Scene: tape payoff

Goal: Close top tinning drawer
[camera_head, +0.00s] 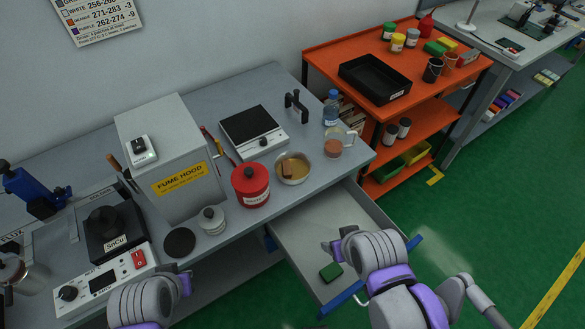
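The top drawer (310,235) under the grey workbench is pulled out, showing its pale inside. Its blue front handle (343,299) is partly covered by my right gripper and shows on both sides of it.
The bench top holds a fume hood (172,160), a red canister (250,185), a metal bowl (293,168), a hot plate (253,131) and a solder pot (108,228). An orange shelf cart (330,58) stands right of the bench. Green floor (480,215) is clear at right.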

